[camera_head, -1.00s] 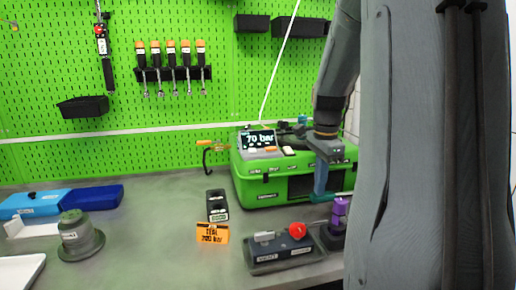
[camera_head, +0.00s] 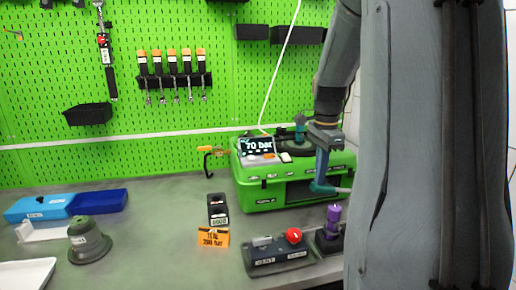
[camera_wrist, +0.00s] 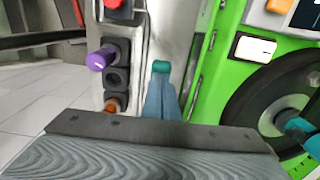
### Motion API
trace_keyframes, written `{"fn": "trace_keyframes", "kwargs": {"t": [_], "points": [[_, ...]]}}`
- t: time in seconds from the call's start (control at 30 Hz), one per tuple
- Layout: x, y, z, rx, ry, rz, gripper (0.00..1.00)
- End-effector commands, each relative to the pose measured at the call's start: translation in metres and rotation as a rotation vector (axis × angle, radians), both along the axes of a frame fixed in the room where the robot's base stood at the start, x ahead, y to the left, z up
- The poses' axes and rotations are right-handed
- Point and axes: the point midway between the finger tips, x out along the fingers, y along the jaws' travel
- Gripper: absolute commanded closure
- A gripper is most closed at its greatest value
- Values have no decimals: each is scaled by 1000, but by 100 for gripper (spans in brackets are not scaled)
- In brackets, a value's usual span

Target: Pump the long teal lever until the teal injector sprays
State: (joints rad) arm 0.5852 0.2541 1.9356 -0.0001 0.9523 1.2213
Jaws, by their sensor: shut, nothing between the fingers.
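My gripper (camera_head: 320,172) is shut, with blue-grey fingers pointing down in front of the green pump case (camera_head: 266,197). The teal end of the long lever (camera_head: 322,188) is at the fingertips, its rod running right behind my arm. In the wrist view the teal lever end (camera_wrist: 162,66) shows just beyond the shut fingers (camera_wrist: 161,98); I cannot tell whether they touch. A teal upright part (camera_head: 300,126), probably the injector, stands on top of the case; a teal part also shows at the right in the wrist view (camera_wrist: 296,125). No spray is visible. The display (camera_head: 258,145) reads 70 bar.
A purple-topped part (camera_head: 333,214) stands in a dark holder below the gripper. A dark block with a red knob (camera_head: 293,236) sits in front of the case. An orange sign (camera_head: 213,238) and black holder (camera_head: 218,208) are to its left. My arm hides the right side.

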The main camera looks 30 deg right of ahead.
Motion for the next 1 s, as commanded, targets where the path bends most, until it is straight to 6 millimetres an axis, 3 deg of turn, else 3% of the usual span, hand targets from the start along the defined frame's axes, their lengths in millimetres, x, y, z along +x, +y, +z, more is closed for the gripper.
{"fn": "trace_keyframes", "kwargs": {"t": [0.53, 1.0], "points": [[0, 0, 0, 0, 0, 0, 100], [1, 2, -22, 0, 1, 0, 100]]}}
